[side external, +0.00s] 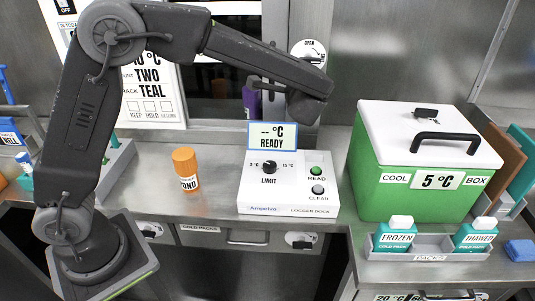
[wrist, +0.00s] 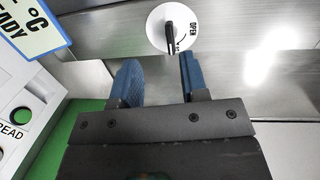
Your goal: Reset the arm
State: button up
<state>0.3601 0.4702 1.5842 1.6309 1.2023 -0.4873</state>
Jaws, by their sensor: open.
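My arm reaches up and across to the right in the side external view, its end above and behind the logger dock (side external: 290,186). In the wrist view my gripper (wrist: 160,82) shows two blue fingers spread apart with nothing between them. Beyond the fingers is a steel wall with a round white OPEN dial (wrist: 170,27) and its black handle. The fingertips cannot be made out in the side external view.
The dock's display reads "-- °C READY". An orange-capped bottle (side external: 185,169) stands left of it. A green cool box (side external: 408,190) with a closed white lid stands at right, behind a tray (side external: 428,255) with FROZEN (side external: 393,236) and THAWED (side external: 474,237) packs. Bench between bottle and dock is clear.

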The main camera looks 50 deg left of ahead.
jog(key=s+a+n+g+h, duration=0.2)
jog(key=s+g, duration=0.1)
jog(key=s, duration=0.5)
jog(key=s+a+n+g+h, duration=0.2)
jog(key=s+a, duration=0.1)
jog(key=s, duration=0.5)
jog(key=s+d+n+h, duration=0.2)
jog(key=s+d+h, duration=0.1)
jog(key=s, duration=0.5)
jog(key=s+d+f+n+h, duration=0.1)
jog(key=s+d+h, duration=0.3)
jog(key=s, duration=0.4)
jog(key=shift+s+d+f+n+h, duration=0.15)
jog(key=shift+s+n+h, duration=0.1)
jog(key=shift+n+h, duration=0.4)
